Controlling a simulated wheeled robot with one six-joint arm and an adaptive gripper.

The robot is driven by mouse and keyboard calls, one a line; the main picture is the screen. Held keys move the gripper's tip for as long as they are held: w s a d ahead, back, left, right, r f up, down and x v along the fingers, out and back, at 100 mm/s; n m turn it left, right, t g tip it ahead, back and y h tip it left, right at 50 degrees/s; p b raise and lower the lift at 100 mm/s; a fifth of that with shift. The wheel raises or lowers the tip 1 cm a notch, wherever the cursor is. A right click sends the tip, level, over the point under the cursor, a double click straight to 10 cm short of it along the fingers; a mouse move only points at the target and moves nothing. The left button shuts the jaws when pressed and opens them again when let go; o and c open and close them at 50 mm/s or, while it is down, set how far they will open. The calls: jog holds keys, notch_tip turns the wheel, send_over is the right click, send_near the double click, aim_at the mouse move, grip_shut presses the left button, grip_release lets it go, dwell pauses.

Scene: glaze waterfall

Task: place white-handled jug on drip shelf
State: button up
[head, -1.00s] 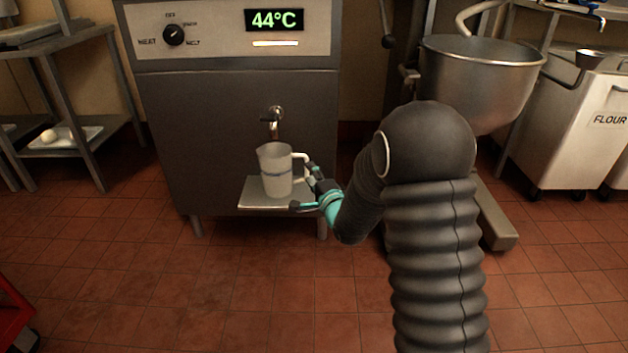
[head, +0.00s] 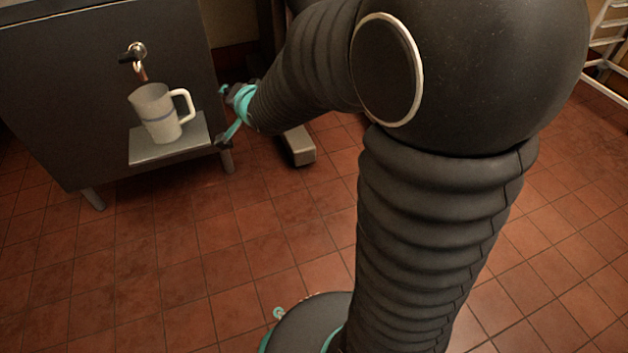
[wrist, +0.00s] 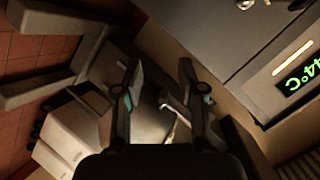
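The white-handled jug (head: 158,112), pale with a bluish band, stands upright on the drip shelf (head: 145,155), under the spout (head: 133,54) of the dark machine. Its white handle points right. My gripper (head: 221,116) is to the right of the jug, apart from the handle, with its fingers spread and nothing between them. In the wrist view my gripper's two fingers (wrist: 162,88) also stand apart and empty. The jug does not show in the wrist view.
The dark machine (head: 60,100) stands at the left, and its 44°C display (wrist: 298,75) shows in the wrist view. The mixer's foot (head: 299,146) is on the floor right of my gripper. A white rack (head: 608,45) stands at the far right. The tiled floor in front is clear.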

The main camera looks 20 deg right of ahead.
jog(key=s+d+n+g, duration=0.2)
jog(key=s+n, duration=0.1)
jog(key=s, duration=0.7)
jog(key=s+d+r+n+g+h, duration=0.1)
jog(key=s+n+g, duration=0.2)
jog(key=s, duration=0.8)
jog(key=s+d+r+n+g+h, duration=0.1)
jog(key=s+d+n+g, duration=0.1)
jog(key=s, duration=0.9)
jog(key=shift+d+n+g, duration=0.3)
jog(key=shift+n, duration=0.1)
